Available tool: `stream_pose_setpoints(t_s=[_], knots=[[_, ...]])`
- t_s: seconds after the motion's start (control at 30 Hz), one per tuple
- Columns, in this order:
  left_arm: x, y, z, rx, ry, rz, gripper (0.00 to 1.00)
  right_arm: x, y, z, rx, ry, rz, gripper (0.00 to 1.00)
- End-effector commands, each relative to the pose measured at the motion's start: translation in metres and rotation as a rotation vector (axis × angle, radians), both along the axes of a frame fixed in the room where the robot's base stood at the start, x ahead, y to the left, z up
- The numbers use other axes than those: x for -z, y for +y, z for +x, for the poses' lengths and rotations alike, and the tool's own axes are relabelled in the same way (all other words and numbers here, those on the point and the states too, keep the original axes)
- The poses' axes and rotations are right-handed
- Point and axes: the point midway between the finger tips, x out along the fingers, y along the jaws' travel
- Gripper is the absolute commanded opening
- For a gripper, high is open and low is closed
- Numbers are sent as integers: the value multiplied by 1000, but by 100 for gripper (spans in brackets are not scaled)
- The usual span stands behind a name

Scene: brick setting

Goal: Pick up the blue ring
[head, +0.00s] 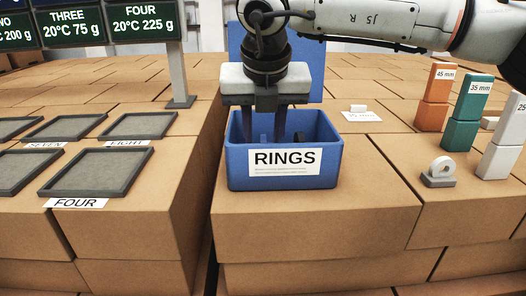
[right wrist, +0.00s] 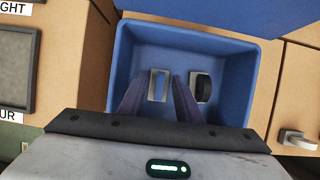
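The blue bin labelled RINGS (head: 235,165) stands in front of me, and its inside shows in the right wrist view (right wrist: 235,75). My right gripper (head: 267,128) points down into the bin. In the right wrist view its fingers (right wrist: 158,88) are apart, one on each side of a pale holder with a blue middle (right wrist: 158,85). That middle looks like the blue ring, but it blends with the bin floor. I cannot tell whether the fingers touch it. A black ring (right wrist: 203,88) in a pale holder stands to the right of the right finger. My left gripper is out of view.
Grey trays (head: 97,172) lie on boxes at the left, below hanging signs (head: 145,22). Orange (head: 434,98), teal (head: 466,115) and white blocks (head: 502,145) stand at the right. A white ring on a grey holder (head: 438,180) sits right of the bin.

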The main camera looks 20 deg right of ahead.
Motion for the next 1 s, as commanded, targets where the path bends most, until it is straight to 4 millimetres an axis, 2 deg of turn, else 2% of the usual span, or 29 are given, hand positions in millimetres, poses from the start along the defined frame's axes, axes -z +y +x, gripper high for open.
stream_pose_setpoints(t_s=[0.07, 0.27, 0.57, 0.67, 1.0], knots=[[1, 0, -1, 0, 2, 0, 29, 0, 0, 0, 0, 0, 0, 31], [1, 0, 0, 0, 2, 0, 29, 0, 0, 0, 1, 1, 1, 0], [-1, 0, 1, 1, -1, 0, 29, -1, 0, 0, 1, 0, 0, 0], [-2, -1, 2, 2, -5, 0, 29, -8, 0, 0, 3, -1, 1, 0], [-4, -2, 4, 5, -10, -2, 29, -73, 1, 0, 2, -3, 2, 0]])
